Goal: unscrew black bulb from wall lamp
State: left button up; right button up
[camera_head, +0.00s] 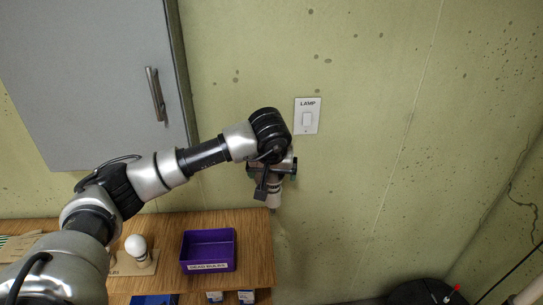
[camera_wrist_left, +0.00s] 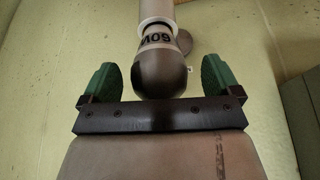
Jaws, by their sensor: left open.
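The black bulb (camera_wrist_left: 160,72) sits in the socket of the wall lamp (camera_wrist_left: 156,28), its rounded dark end toward the left wrist camera and an upside-down marking on its neck. My left gripper (camera_wrist_left: 160,66) is open, with one green-padded finger on each side of the bulb and a visible gap on both sides. In the head view my left gripper (camera_head: 272,175) is close to the wall below the switch; the bulb is hidden behind it, and the lower part of the lamp (camera_head: 274,198) shows beneath. My right gripper is not in view.
A purple bin (camera_head: 208,265) labelled for dead bulbs stands on the wooden shelf (camera_head: 255,232). A white bulb (camera_head: 136,245) stands in a holder to its left. A grey cabinet (camera_head: 90,80) hangs upper left; a lamp switch (camera_head: 307,116) is on the wall.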

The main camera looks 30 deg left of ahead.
pick_arm(q)
jog(key=shift+x, duration=0.95)
jog(key=c, duration=1)
jog(key=shift+d+n+y, duration=0.1)
jog(key=shift+n+y, duration=0.3)
jog(key=shift+n, duration=0.6)
jog(key=shift+n+g, duration=0.4)
jog(key=shift+n, duration=0.3)
jog(key=n+g+y, duration=0.1)
jog(key=n, duration=0.2)
jog(key=shift+w+r, duration=0.1)
